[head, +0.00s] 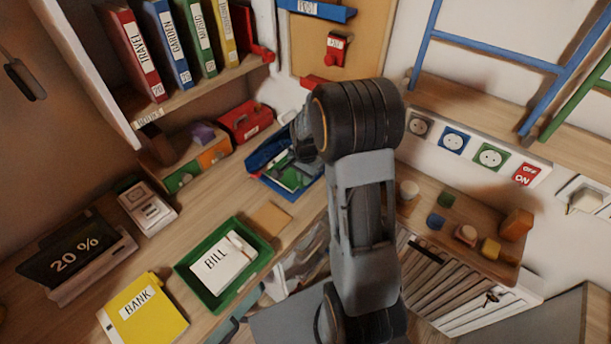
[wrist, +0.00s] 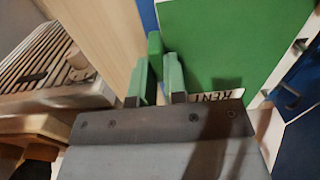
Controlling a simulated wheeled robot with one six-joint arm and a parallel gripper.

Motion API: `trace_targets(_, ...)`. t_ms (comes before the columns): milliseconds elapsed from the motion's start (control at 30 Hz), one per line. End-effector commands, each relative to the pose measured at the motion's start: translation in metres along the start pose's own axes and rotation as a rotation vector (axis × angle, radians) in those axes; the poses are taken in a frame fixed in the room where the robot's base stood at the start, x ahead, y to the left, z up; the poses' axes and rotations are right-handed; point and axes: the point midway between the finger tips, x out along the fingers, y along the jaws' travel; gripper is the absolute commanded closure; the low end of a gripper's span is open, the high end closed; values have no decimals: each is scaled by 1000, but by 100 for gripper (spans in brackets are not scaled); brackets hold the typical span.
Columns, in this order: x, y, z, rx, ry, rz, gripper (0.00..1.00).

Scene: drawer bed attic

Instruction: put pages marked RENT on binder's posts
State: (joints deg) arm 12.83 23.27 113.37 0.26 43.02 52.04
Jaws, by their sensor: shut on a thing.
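The pages marked RENT have a green face (wrist: 235,45) and a white strip along the right edge in the wrist view. The RENT label (wrist: 213,98) shows upside down, partly hidden by my gripper's body. My gripper (wrist: 158,75) is shut on a green tab at the left side of these pages. The blue binder (wrist: 305,85) lies beyond the white strip, with small metal parts that look like its posts (wrist: 288,92). I cannot tell whether the posts pass through the pages. In the head view the open binder (head: 262,160) lies on the desk, partly behind my arm.
A green tray (head: 225,292) with BILL papers and a yellow BANK folder (head: 145,312) lie on the desk's left. A red box (head: 246,121) stands behind the binder. Upright binders (head: 172,42) fill the shelf. A slatted rack (wrist: 45,65) is left in the wrist view.

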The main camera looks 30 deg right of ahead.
Motion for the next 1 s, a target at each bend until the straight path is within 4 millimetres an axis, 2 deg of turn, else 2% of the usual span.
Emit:
trace_targets(400, 11, 0, 0, 0, 0, 0, 100)
trace_targets(433, 10, 0, 0, 0, 0, 0, 85)
trace_targets(700, 10, 0, 0, 0, 0, 0, 59)
trace_targets(1000, 7, 0, 0, 0, 0, -1, 58)
